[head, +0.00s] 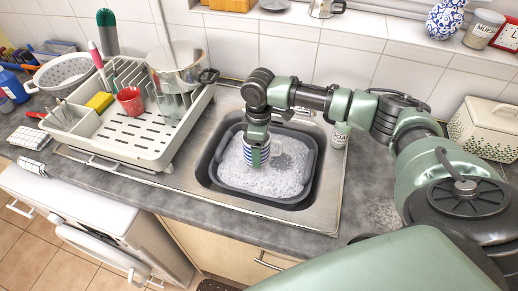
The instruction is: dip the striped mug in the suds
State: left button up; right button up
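The blue-and-white striped mug (256,155) is upright over the dark basin (218,172) in the sink, with its handle toward the right. White suds (262,180) fill the basin. The mug's lower end overlaps the suds in the picture; I cannot tell how deep it sits in them. My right gripper (257,139) points down and is shut on the mug at its top; the fingertips are partly hidden. My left gripper is not in view.
A dish rack (150,151) stands left of the sink, with a red cup (130,100), a yellow sponge (99,102) and a pot (175,68). A small jar (340,136) stands behind the sink on the right. A bread bin (482,128) is at the far right.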

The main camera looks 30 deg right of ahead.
notch_tip(320, 180, down, 2)
jog(key=shift+f+b, duration=0.15)
jog(key=shift+b, duration=0.8)
jog(key=shift+f, duration=0.35)
jog(key=shift+f+b, duration=2.05)
jog(key=shift+f, duration=3.85)
